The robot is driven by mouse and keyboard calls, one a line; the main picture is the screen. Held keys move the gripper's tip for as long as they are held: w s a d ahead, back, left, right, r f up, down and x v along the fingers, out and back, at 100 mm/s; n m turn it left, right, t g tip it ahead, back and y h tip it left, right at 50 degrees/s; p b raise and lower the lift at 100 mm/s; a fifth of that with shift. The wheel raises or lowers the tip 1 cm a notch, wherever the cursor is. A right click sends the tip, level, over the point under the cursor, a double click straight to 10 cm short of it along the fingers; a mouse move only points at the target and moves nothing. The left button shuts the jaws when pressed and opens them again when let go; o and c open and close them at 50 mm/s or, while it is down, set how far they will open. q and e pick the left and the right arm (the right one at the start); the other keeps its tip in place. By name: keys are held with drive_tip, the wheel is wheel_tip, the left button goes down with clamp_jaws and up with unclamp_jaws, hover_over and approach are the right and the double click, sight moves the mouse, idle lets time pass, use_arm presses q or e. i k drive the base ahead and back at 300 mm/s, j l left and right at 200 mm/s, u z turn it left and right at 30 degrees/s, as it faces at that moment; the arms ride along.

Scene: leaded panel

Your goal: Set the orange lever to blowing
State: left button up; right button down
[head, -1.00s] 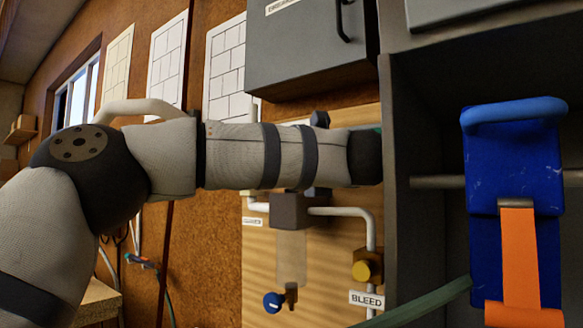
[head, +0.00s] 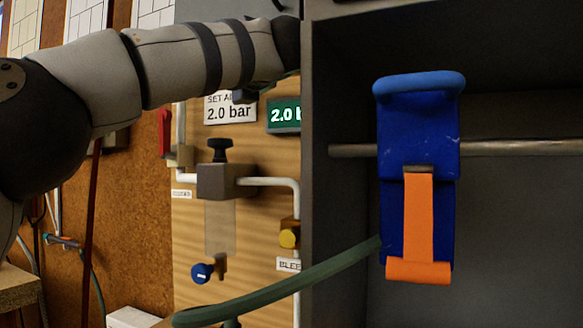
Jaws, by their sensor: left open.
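The orange lever (head: 418,222) hangs straight down on the front of a blue block (head: 438,130), with a wide orange bar at its lower end. The block has a blue handle on top and sits at a grey rod inside a dark open cabinet. No "blowing" label is visible. My left arm reaches in from the upper left. My left gripper (head: 262,92) is only a small dark part under the arm's end, in front of the wooden panel, left of the cabinet and well apart from the lever. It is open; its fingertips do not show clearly. My right gripper is not in view.
The cabinet's left wall (head: 331,200) stands between my left gripper and the lever. A green hose (head: 290,287) crosses low in front. The wooden panel (head: 250,260) carries pipes, a black knob (head: 219,150), a yellow knob (head: 289,239), a blue knob (head: 202,273) and a green display (head: 283,117).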

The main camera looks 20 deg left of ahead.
sight(417, 265)
drive_tip(key=k+j, duration=0.1)
drive_tip(key=k, duration=0.65)
drive_tip(key=k+j, duration=0.1)
drive_tip(key=k, duration=0.65)
